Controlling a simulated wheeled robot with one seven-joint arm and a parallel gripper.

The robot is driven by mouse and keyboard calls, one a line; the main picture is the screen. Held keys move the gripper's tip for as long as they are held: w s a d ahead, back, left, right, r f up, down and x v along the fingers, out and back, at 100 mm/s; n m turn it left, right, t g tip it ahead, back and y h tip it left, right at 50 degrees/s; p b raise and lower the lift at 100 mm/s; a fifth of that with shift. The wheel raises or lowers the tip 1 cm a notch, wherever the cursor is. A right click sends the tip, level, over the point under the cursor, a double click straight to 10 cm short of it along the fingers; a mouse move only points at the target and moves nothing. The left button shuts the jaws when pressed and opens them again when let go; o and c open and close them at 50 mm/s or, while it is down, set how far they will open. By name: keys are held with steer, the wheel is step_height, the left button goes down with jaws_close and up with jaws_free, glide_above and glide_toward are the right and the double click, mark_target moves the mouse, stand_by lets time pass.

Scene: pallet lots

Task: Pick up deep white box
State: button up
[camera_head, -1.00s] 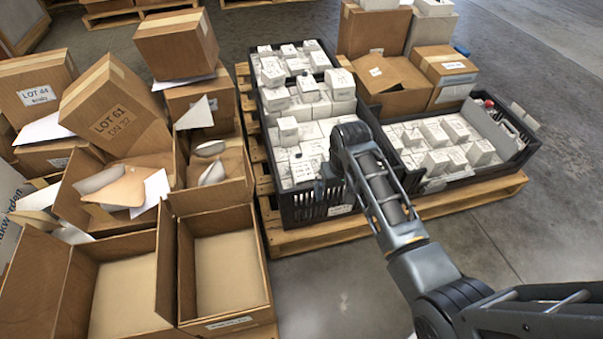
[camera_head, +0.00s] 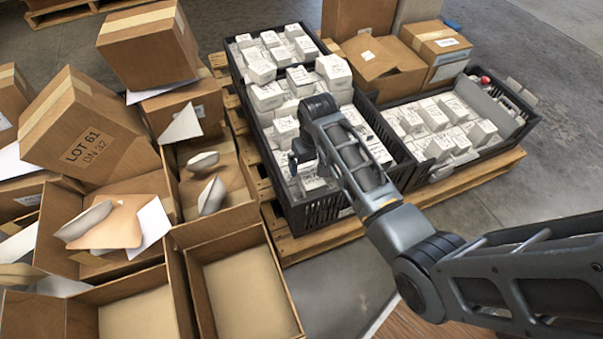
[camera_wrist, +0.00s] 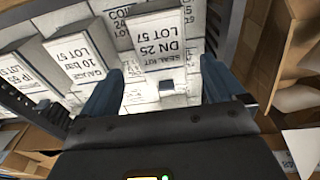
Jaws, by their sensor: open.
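Many white boxes with black print fill the long black crate (camera_head: 328,207); which one is the deep white box I cannot tell for sure. In the wrist view a white box marked "DN 25 SEAL KIT LOT 57" (camera_wrist: 158,42) rises above its neighbours, just beyond the gap between my fingers. Other white boxes marked "LOT 57" (camera_wrist: 85,55) stand to its left. My gripper (camera_wrist: 160,85) is open and empty, with one blue-grey finger on each side. In the head view my gripper (camera_head: 302,150) is over the near-left part of the crate, partly hidden by my arm.
A second black crate (camera_head: 452,165) of white boxes stands to the right on the same pallet (camera_head: 300,246). Brown cartons (camera_head: 385,68) stand behind. Open brown boxes (camera_head: 245,290) and stacked cartons (camera_head: 85,130) crowd the left. Grey floor is clear at the far right.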

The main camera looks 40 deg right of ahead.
mark_target(309, 174)
steer(key=shift+w+a+f+b, duration=0.1)
steer(key=shift+f+b, duration=0.85)
steer(key=shift+f, duration=0.9)
steer(key=shift+w+a+f+b, duration=0.1)
steer(key=shift+f+b, duration=0.85)
steer(key=shift+f, duration=0.85)
steer(key=shift+f, duration=0.15)
steer(key=c, duration=1)
